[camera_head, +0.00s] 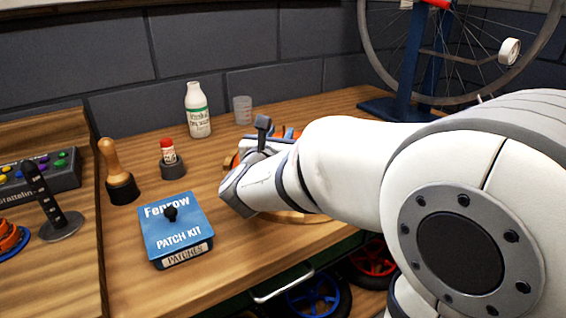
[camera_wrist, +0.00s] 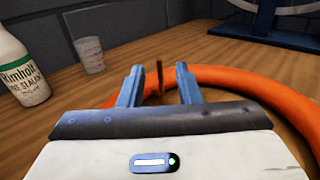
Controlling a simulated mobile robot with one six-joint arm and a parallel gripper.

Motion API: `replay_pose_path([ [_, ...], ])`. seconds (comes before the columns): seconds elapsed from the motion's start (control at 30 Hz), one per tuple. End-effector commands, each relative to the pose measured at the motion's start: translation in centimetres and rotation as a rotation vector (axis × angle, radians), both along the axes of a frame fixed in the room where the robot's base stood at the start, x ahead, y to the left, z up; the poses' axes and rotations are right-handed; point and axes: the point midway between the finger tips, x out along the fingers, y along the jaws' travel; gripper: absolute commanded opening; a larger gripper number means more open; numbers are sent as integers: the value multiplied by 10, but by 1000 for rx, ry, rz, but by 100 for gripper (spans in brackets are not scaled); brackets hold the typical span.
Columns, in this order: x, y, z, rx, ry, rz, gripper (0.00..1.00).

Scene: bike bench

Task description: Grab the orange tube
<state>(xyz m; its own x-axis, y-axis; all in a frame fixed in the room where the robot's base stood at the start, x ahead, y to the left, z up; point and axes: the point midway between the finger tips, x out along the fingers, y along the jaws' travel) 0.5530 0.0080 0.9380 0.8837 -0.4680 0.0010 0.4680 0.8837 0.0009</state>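The orange tube (camera_wrist: 240,78) lies in a large curve on the wooden bench in the wrist view. It runs from behind the left finger around to the right edge, and my gripper hides part of it. In the head view only small orange bits (camera_head: 290,132) show behind my arm. My gripper (camera_wrist: 158,72) is open, its two blue-grey fingers apart over the bench near the tube. A thin brown upright piece shows between the fingers. I cannot tell whether either finger touches the tube.
A white sealant bottle (camera_head: 198,112) and a clear cup (camera_head: 243,110) stand behind. A blue patch kit box (camera_head: 178,228), a small red-capped bottle (camera_head: 168,150) and a wooden-handled tool (camera_head: 112,165) stand left. A blue stand (camera_head: 392,106) with a wheel is at the back right.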

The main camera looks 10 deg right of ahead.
Motion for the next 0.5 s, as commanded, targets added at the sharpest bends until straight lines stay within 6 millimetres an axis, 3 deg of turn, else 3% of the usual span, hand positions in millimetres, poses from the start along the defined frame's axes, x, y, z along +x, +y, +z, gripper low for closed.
replay_pose_path([
  [0.5, 56, -30, 0, 0, 1, -1, 31],
])
